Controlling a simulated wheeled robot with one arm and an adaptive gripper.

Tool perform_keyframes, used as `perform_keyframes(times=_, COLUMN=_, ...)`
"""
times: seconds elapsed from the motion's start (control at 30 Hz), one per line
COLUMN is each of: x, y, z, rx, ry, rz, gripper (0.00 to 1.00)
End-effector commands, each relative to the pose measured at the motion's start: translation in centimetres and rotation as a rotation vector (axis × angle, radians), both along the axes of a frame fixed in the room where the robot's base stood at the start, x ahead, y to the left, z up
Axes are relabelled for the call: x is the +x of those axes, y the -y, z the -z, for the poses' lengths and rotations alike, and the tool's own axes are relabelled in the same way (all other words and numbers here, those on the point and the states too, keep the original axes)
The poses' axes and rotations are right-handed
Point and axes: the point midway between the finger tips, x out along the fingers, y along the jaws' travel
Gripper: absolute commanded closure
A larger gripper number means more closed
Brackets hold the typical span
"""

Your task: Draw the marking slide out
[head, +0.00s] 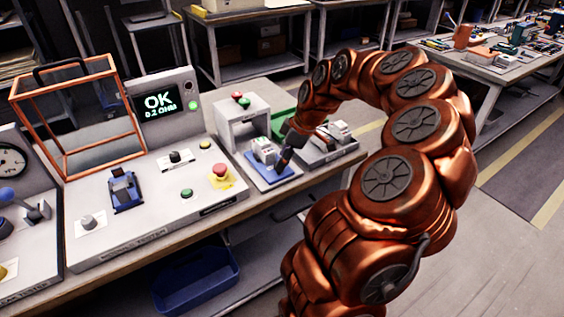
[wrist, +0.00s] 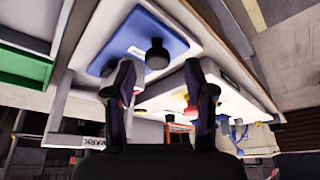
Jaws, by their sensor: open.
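The marking slide is a blue plate (head: 271,178) at the front of a white arch-shaped marking station (head: 239,112) in the head view. A small white-and-grey device (head: 263,151) sits on it. In the wrist view the blue slide (wrist: 118,48) fills the upper middle, with a round black knob (wrist: 157,54) at its edge. My gripper (head: 286,158) hangs low over the right side of the slide. In the wrist view my gripper (wrist: 160,75) is open, with its two dark fingers apart and the knob showing between their tips. I cannot tell how close the fingertips are to the knob.
Left of the station stands a tester with an OK screen (head: 158,102), a hinged orange-framed cover (head: 75,115) and a red stop button (head: 221,171). A grey fixture (head: 325,148) with another device and a green tray (head: 284,122) lie to the right. The bench front edge is close.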

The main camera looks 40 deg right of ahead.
Motion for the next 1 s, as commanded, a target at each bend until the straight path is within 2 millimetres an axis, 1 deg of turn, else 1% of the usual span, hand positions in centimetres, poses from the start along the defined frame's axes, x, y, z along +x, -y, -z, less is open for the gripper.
perform_keyframes(times=0.03, x=-0.3, y=0.2, z=-0.9, rx=-0.002, ry=0.001, rz=0.0, gripper=0.46)
perform_keyframes(times=0.2, x=-1.4, y=1.1, z=-4.1, rx=-0.003, ry=0.002, rz=0.002, gripper=0.46)
perform_keyframes(times=0.3, x=-1.9, y=1.4, z=-5.8, rx=-0.002, ry=0.003, rz=-0.001, gripper=0.46)
perform_keyframes(times=0.43, x=-2.5, y=1.8, z=-7.5, rx=-0.002, ry=0.002, rz=0.001, gripper=0.46)
perform_keyframes(times=0.63, x=-3.0, y=2.0, z=-8.7, rx=0.0, ry=-0.004, rz=-0.003, gripper=0.46)
perform_keyframes(times=1.0, x=-3.1, y=2.1, z=-8.9, rx=0.001, ry=-0.003, rz=-0.003, gripper=0.46)
